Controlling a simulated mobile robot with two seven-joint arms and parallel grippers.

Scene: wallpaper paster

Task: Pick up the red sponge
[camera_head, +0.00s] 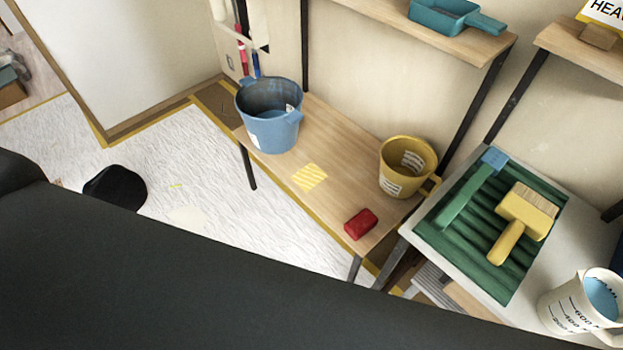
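The red sponge (361,224) lies near the front right corner of the low wooden bench (325,208). It is a small block and nothing touches it from above. A large dark surface, which looks like part of my own body, fills the lower left of the head view. Neither of my grippers can be made out in this view.
A blue bucket (268,130) and a yellow bucket (407,168) stand on the bench, the yellow one close behind the sponge. A white table (420,228) at right holds a green tray (480,277), a yellow brush (527,212) and a measuring jug (572,313). Shelves (470,42) overhang behind.

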